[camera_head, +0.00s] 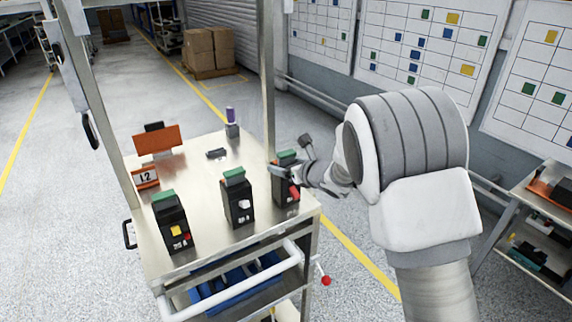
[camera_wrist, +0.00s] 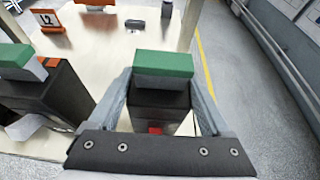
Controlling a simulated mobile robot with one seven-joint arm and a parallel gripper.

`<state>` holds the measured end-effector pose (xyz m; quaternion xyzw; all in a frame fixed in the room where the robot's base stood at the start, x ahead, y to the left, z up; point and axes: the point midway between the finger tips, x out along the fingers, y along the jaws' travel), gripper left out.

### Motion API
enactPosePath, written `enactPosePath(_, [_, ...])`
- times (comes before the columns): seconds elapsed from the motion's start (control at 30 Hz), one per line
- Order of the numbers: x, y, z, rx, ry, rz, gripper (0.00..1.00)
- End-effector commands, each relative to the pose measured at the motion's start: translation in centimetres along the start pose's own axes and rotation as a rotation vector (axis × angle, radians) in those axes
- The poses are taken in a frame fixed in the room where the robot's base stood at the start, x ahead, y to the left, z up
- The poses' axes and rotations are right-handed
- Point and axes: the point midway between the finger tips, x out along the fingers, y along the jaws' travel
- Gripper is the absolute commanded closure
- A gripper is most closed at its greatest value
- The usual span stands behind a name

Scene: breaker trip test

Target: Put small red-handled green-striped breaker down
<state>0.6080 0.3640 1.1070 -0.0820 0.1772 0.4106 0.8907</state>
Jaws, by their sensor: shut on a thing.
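The small red-handled breaker (camera_head: 285,188) has a dark body and a green band on top. It stands upright at the right edge of the cart's steel top (camera_head: 205,183). My gripper (camera_head: 283,170) reaches it from the right and is shut on it. In the wrist view the breaker's green top (camera_wrist: 163,64) sits between the two fingers of my gripper (camera_wrist: 163,92), and a bit of red shows below. I cannot tell whether its base touches the cart top, and my fingers hide part of its front.
Behind are an orange L2 sign (camera_head: 146,178), an orange panel (camera_head: 158,140), a small dark part (camera_head: 216,153) and a purple-handled tool (camera_head: 231,118). A post (camera_head: 266,80) rises at the back.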

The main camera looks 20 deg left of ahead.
Motion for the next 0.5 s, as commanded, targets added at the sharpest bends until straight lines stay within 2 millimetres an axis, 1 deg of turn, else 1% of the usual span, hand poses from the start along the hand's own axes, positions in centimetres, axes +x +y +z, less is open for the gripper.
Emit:
enactPosePath(0.13, [-0.03, -0.02, 0.24, -0.001, -0.005, 0.000, 1.00])
enactPosePath(0.33, [0.08, -0.02, -0.06, -0.001, -0.005, 0.000, 1.00])
enactPosePath(0.37, [0.08, -0.02, -0.23, 0.000, -0.001, 0.000, 0.16])
enactPosePath(0.43, [0.04, -0.02, -0.14, 0.000, 0.000, 0.000, 0.03])
enactPosePath(0.47, [0.04, -0.02, -0.14, 0.000, 0.000, 0.000, 0.00])
enactPosePath(0.5, [0.04, -0.02, -0.14, 0.000, 0.000, 0.000, 0.00])
